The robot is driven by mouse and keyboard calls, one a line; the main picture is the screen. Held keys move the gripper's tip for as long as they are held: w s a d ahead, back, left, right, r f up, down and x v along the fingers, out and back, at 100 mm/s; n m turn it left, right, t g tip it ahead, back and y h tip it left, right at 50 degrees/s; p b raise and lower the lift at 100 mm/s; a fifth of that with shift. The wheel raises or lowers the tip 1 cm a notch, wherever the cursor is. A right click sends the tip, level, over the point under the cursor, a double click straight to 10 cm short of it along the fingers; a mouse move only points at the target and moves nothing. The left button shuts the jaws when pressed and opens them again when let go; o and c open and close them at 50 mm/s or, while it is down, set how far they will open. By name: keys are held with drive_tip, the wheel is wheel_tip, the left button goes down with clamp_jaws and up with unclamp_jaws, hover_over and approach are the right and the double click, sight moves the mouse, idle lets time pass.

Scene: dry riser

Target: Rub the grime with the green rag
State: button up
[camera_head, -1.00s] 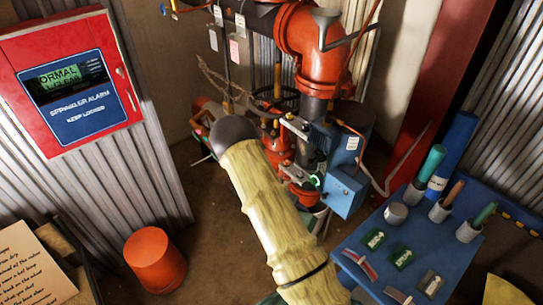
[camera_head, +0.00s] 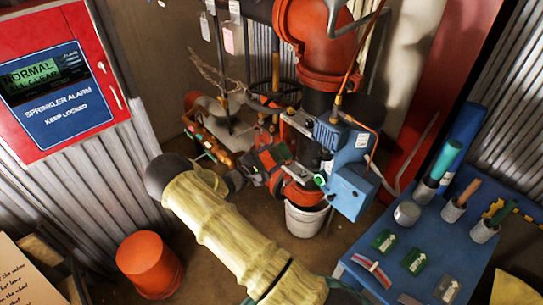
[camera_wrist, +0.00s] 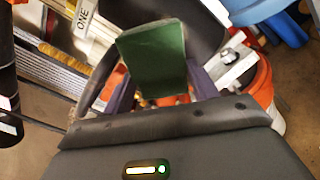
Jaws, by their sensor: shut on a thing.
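My gripper (camera_wrist: 160,82) is shut on the green rag (camera_wrist: 155,52), a flat dark green piece that stands up between the two fingers in the wrist view. In the head view my gripper (camera_head: 262,165) is in front of the red and blue riser pipework, beyond the pale yellow sleeve of my arm. I cannot pick out the grime in either view, and I cannot tell whether the rag touches anything.
Red riser pipe (camera_head: 318,55) and a blue box (camera_head: 350,190) stand close to my gripper, with a white bucket (camera_head: 305,219) below. A blue table (camera_head: 445,240) with tubes and labelled blocks is at right. An orange bucket (camera_head: 148,262) and red alarm cabinet (camera_head: 105,58) are at left.

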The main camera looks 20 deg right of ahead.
sight(287, 149)
drive_tip(key=shift+s+d, duration=0.3)
drive_tip(key=shift+b+x, duration=0.35)
drive_tip(key=shift+x, duration=2.55)
drive_tip(key=shift+x, duration=0.95)
drive_tip(key=shift+s+d+p, duration=0.25)
drive_tip(key=shift+s+p, duration=0.1)
drive_tip(key=shift+s, duration=0.6)
drive_tip(key=shift+s+d+p, duration=0.3)
drive_tip(key=shift+s+p, duration=0.05)
drive_tip(key=shift+s, duration=0.55)
drive_tip(key=shift+d, duration=0.15)
drive_tip(key=shift+w, duration=0.1)
